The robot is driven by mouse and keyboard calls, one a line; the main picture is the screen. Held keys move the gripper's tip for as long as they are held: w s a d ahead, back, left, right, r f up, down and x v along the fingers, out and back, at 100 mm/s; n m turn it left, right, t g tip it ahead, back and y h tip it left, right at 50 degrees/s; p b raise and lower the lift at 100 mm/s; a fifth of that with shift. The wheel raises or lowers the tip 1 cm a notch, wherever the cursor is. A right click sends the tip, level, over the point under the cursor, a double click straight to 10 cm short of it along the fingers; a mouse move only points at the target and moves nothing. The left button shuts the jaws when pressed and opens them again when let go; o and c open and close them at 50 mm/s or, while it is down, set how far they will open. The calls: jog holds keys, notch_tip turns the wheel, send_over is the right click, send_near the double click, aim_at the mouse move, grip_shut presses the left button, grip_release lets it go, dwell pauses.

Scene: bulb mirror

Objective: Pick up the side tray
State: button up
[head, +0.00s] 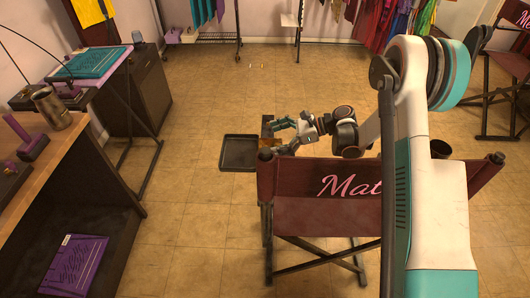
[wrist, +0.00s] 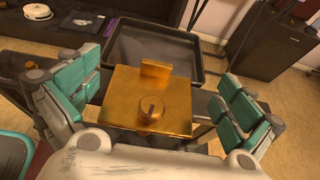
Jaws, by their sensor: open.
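A dark rectangular tray with a raised rim (head: 239,153) shows left of the maroon chair in the head view. I take it for the side tray, but cannot be sure. In the wrist view a black tray (wrist: 158,44) lies beyond a gold, box-like object with a round knob (wrist: 152,98). My gripper (head: 281,137) is left of the chair's back, close to the gold object's visible part (head: 264,141). In the wrist view my gripper (wrist: 155,88) has its fingers spread on both sides of the gold object. I see no grip on it.
The maroon chair (head: 315,200) stands under my arm at the near side. A wooden-topped desk (head: 45,150) with a metal mug (head: 52,108) is at the left. Garment racks (head: 218,38) line the back. The tiled floor between is mostly clear.

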aim_at(261, 144)
jog(key=b+x, duration=0.2)
jog(key=x, duration=0.2)
jog(key=shift+s+f, duration=0.15)
jog(key=shift+f, duration=0.1)
jog(key=shift+a+f, duration=0.1)
jog(key=shift+a, duration=0.4)
jog(key=shift+c, duration=0.2)
jog(key=c, duration=1.2)
